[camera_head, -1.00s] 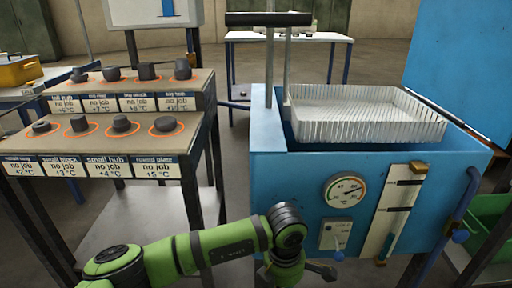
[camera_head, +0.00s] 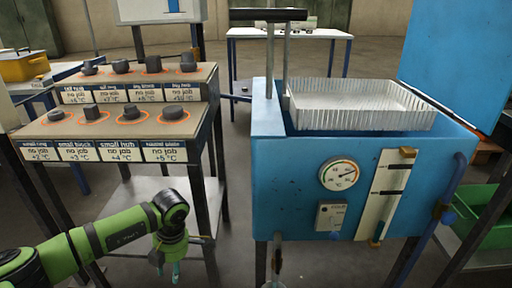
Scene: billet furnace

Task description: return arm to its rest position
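My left arm (camera_head: 95,240) is green with dark joints and reaches in from the lower left. Its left gripper (camera_head: 168,268) hangs down at the bottom, left of the blue furnace (camera_head: 285,190) and in front of the part rack (camera_head: 190,130). Its fingers look apart, with nothing seen between them. The fingertips are small and partly blurred. My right gripper is not in view.
The furnace carries a ribbed white tray (camera_head: 360,108), a dial gauge (camera_head: 339,174) and a blue side handle (camera_head: 452,190). Dark parts stand on the labelled rack. A green bin (camera_head: 490,220) is at right. Floor shows between rack and furnace.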

